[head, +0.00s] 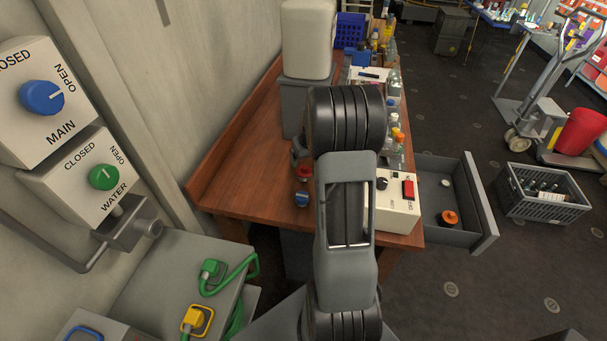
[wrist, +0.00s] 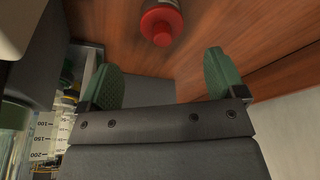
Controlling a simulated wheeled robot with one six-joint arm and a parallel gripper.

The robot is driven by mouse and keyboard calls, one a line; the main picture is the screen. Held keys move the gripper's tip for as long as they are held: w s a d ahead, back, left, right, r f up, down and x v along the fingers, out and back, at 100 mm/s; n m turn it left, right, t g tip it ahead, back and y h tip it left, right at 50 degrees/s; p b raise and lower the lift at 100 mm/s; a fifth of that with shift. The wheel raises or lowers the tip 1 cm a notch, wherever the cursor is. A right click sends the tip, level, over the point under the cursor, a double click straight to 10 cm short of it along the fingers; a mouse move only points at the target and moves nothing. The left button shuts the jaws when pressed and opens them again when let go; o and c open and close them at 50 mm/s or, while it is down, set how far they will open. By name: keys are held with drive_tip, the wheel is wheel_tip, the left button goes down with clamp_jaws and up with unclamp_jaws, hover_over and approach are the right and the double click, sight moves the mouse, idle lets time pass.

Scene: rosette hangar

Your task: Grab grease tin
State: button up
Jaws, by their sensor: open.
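I cannot tell for certain which thing is the grease tin. A squat round container with an orange top (head: 450,217) sits in the open grey drawer at the right of the bench. In the wrist view, my gripper (wrist: 163,72) has its two green-padded fingers wide apart with nothing between them. A red round object (wrist: 161,22) shows beyond the fingertips, apart from them, near the wooden surface. In the head view, my arm hides the gripper and part of the bench.
The wooden bench (head: 240,165) holds a switch box (head: 398,208), small red (head: 304,172) and blue (head: 302,199) items, and several bottles along its right edge. The drawer (head: 484,215) sticks out over the floor. A grey crate (head: 545,193) stands farther right. Valve boxes (head: 88,178) line the left wall.

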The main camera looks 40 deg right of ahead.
sight(305, 168)
drive_tip(key=shift+p+x, duration=0.85)
drive_tip(key=shift+x, duration=3.55)
drive_tip(key=shift+s+a, duration=0.1)
drive_tip(key=shift+a, duration=0.05)
drive_tip(key=shift+c, duration=0.3)
drive_tip(key=c, duration=1)
